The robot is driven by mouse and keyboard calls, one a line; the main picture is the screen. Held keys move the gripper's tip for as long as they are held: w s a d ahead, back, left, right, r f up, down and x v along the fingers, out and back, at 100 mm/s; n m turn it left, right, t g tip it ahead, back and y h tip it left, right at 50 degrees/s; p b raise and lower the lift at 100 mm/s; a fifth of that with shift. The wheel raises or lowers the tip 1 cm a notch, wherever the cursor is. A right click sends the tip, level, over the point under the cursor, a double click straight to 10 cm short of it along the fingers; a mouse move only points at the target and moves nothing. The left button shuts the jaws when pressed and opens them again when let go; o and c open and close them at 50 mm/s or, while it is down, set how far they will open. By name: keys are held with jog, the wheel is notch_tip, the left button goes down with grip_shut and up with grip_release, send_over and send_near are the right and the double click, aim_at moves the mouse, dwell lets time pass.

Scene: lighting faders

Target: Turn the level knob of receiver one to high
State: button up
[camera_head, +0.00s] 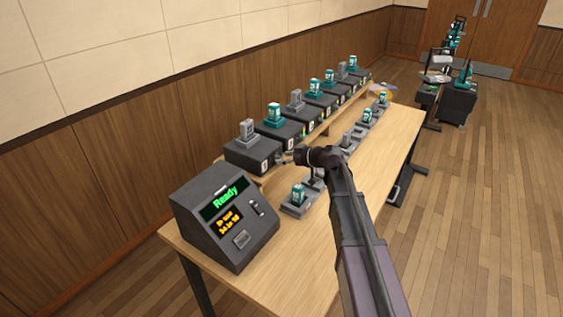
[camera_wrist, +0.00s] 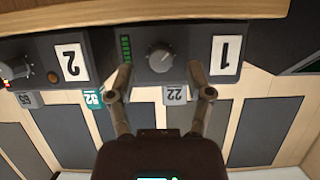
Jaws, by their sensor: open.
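Receiver one (camera_head: 250,156) is the nearest dark box in the row on the raised shelf. In the wrist view its front bears a white label "1" (camera_wrist: 226,54), appearing upside down. Its grey round level knob (camera_wrist: 160,57) sits beside that label, with a lit green bar meter (camera_wrist: 126,48) on the other side. My gripper (camera_wrist: 161,76) is open, one finger on either side of the knob. I cannot tell whether the fingertips touch it. In the head view my gripper (camera_head: 284,159) is at the front of receiver one, and the knob is hidden there.
Receiver two (camera_wrist: 70,60) stands close beside receiver one, with its own knob (camera_wrist: 12,72). A dark console (camera_head: 225,216) reading "Ready" stands at the table's near end. Transmitters in cradles (camera_head: 298,196) line the table (camera_head: 400,140) below the shelf, near my arm.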

jog(key=shift+w+a+f, duration=0.25)
jog(key=shift+w+a, duration=0.05)
jog(key=shift+a, duration=0.2)
grip_shut()
